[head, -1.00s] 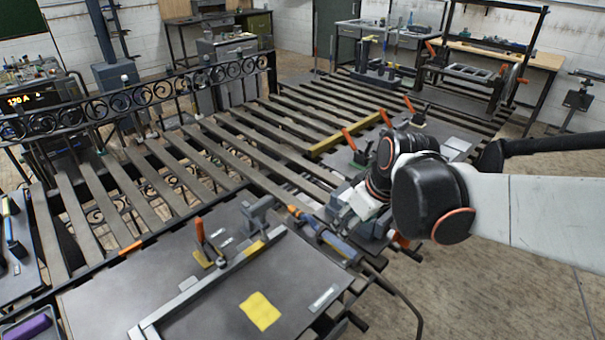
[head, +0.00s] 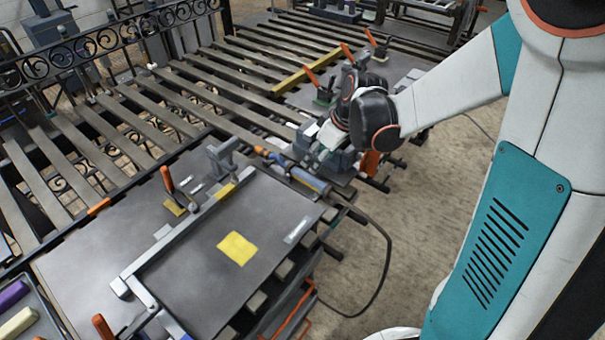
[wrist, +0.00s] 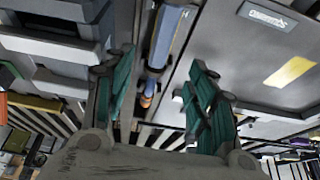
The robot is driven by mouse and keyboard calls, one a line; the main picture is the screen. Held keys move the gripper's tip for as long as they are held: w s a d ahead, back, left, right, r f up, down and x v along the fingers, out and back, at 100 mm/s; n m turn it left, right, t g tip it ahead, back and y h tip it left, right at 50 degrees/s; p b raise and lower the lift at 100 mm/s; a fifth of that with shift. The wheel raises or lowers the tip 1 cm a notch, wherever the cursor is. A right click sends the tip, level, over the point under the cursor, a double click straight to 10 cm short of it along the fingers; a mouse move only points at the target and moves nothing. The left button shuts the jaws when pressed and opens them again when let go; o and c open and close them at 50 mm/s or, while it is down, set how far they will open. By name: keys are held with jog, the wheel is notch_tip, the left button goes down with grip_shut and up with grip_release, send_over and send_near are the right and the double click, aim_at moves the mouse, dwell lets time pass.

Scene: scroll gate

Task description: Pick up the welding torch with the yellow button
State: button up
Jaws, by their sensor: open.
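A blue-grey welding torch (head: 300,175) with an orange tip end lies at the back right edge of the grey table plate. A small yellow patch shows on it, but I cannot tell whether it is a button. My gripper (head: 318,140) is just behind and right of the torch, partly hidden by my wrist. In the wrist view my gripper (wrist: 160,68) is open with two green-padded fingers. The torch (wrist: 168,40) shows between the fingers there, apart from them, and nothing is held.
An angle bar frame (head: 190,225) and a yellow square (head: 237,248) lie on the table plate (head: 90,250). An orange-handled clamp (head: 170,190) stands by the bar. A grey block-shaped fixture (head: 340,162) is beside my gripper. A black cable (head: 388,255) hangs down to the floor.

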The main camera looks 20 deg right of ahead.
aim_at(306, 175)
jog(key=b+x, duration=0.3)
jog(key=x, duration=0.7)
jog(key=shift+w+a+b, duration=0.1)
jog(key=shift+a+b, duration=0.05)
jog(key=shift+b, duration=0.2)
jog(key=shift+f+b, duration=0.2)
jog(key=shift+b, duration=0.1)
grip_shut()
